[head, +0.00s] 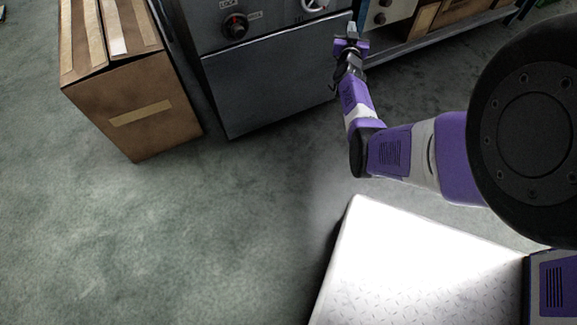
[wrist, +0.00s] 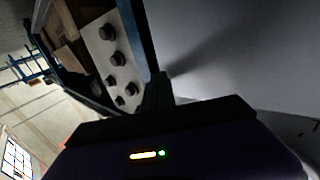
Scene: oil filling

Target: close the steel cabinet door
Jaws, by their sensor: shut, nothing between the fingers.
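The steel cabinet (head: 270,85) is a dark grey metal box at the top middle of the head view. My gripper (head: 353,32) is just right of the cabinet's right edge, shut and empty. In the wrist view my gripper's fingers (wrist: 159,90) are together beside a large plain grey surface (wrist: 235,50), possibly the door; contact is unclear.
A taped cardboard box (head: 140,105) stands left of the cabinet. Right of my gripper is a shelf unit (head: 430,35) with boxes; a pale panel with several dark knobs (wrist: 112,58) shows in the wrist view. The floor (head: 190,240) in front is clear.

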